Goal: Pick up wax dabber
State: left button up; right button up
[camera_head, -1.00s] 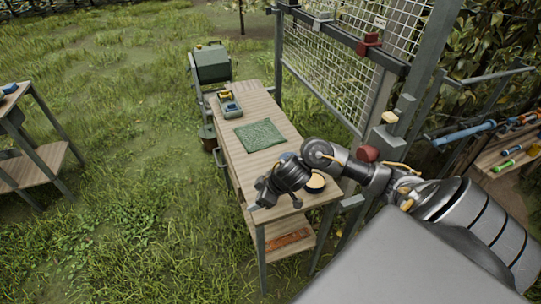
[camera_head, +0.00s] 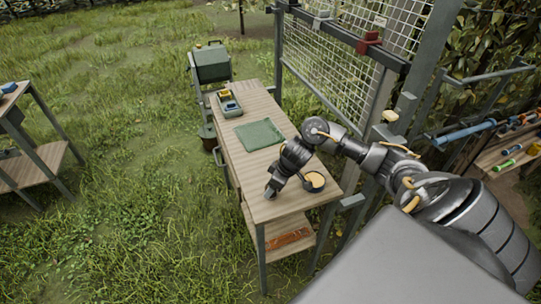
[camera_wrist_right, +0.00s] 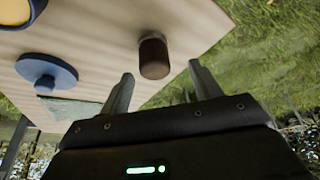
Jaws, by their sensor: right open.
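A short dark brown cylinder with a paler end, which I take for the wax dabber (camera_wrist_right: 153,56), stands on the pale tabletop in the right wrist view. My right gripper (camera_wrist_right: 161,78) is open, with one finger to each side of the line to the brown cylinder. The cylinder lies just beyond the fingertips, and I see no contact. In the head view my right gripper (camera_head: 271,188) is low over the near left part of the workbench (camera_head: 265,160). The brown cylinder cannot be made out there. My left gripper is not in view.
A dark-rimmed bowl with yellow contents (camera_head: 314,180) stands right of the gripper. A blue round piece with a knob (camera_wrist_right: 47,74) lies nearby. A green cloth (camera_head: 260,135) and a grey tray (camera_head: 229,104) are farther back. A mesh-panel frame (camera_head: 345,70) borders the bench's right side.

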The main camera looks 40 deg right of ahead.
jog(key=shift+w+d+x, duration=0.15)
jog(key=shift+x, duration=1.15)
jog(key=shift+w+d+x, duration=0.1)
jog(key=shift+d+x, duration=0.05)
jog(key=shift+x, duration=1.2)
jog(key=shift+r, duration=0.1)
jog(key=c, duration=1)
